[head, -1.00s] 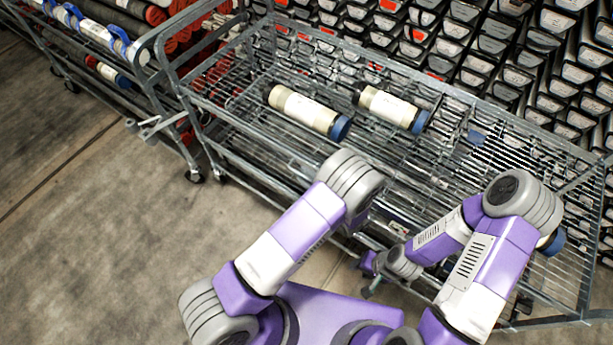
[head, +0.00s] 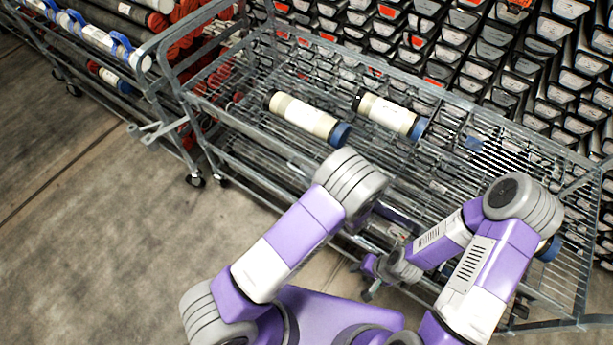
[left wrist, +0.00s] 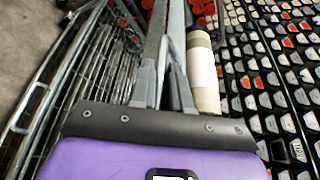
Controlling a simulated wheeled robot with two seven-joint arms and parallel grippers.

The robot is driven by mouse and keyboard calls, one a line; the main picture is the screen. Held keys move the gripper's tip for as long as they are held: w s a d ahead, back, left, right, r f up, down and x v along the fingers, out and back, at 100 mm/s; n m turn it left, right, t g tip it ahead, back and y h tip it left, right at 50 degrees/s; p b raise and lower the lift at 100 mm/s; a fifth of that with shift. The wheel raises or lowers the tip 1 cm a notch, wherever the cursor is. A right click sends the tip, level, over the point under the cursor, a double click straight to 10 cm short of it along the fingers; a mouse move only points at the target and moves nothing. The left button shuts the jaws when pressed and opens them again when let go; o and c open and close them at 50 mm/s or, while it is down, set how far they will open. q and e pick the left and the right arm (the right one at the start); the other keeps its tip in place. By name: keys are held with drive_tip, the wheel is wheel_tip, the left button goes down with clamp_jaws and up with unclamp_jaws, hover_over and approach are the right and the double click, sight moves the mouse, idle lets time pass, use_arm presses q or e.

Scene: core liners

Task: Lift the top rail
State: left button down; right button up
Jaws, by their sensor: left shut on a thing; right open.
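The top rail (left wrist: 176,30) is a grey metal bar on the wire cart. In the left wrist view it runs away from between my left gripper's fingers (left wrist: 163,78), which are shut on it. In the head view my left arm's grey wrist hides that gripper and its grip on the rail. The cart's front top edge (head: 240,122) shows to the left of the wrist. My right gripper (head: 366,278) is open and empty, low at the cart's front side. How far the rail is raised cannot be told.
Two cream core liners with blue caps, the left one (head: 303,117) and the right one (head: 391,114), lie in the cart. Another cart (head: 75,50) with liners stands at left. Stacked dark trays (head: 480,60) fill the back. The floor (head: 90,250) at left is clear.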

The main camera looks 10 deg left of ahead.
use_arm(q)
drive_tip(key=shift+w+r, duration=0.15)
drive_tip(key=shift+r, duration=0.2)
drive_tip(key=c, duration=1.4)
unclamp_jaws()
drive_tip(key=shift+c, duration=0.2)
drive_tip(key=v, duration=0.7)
drive_tip(key=shift+s+d, duration=0.25)
drive_tip(key=shift+s, duration=0.05)
drive_tip(key=shift+f, duration=0.1)
